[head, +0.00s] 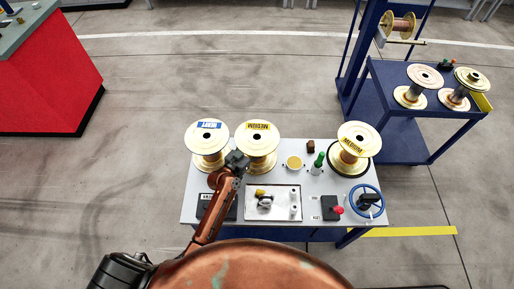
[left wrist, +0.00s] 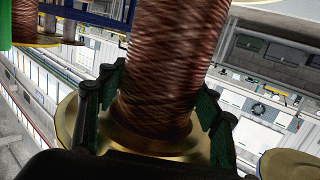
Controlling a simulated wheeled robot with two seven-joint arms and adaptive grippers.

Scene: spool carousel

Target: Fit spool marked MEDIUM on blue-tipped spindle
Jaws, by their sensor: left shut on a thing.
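A gold spool with a yellow label reading MEDIUM (head: 257,128) is upright at the table's back edge, left of centre. My left gripper (head: 238,160) is shut on it from the front left. In the left wrist view the dark fingers (left wrist: 158,100) flank its copper-wound core (left wrist: 158,60), just above the lower flange. I cannot tell whether it is lifted. Another yellow-labelled gold spool (head: 357,135), also seeming to read MEDIUM, sits on a black round base at the right. A green-tipped post (head: 319,160) stands left of it. No blue tip can be made out. My right gripper is not in view.
A spool with a blue label (head: 208,132) stands close to the left of the held one. On the table (head: 290,232) are a white tray (head: 262,213), a small yellow-topped round item (head: 294,162) and a blue handwheel (head: 381,203). A blue cart (head: 392,130) with spools stands behind right.

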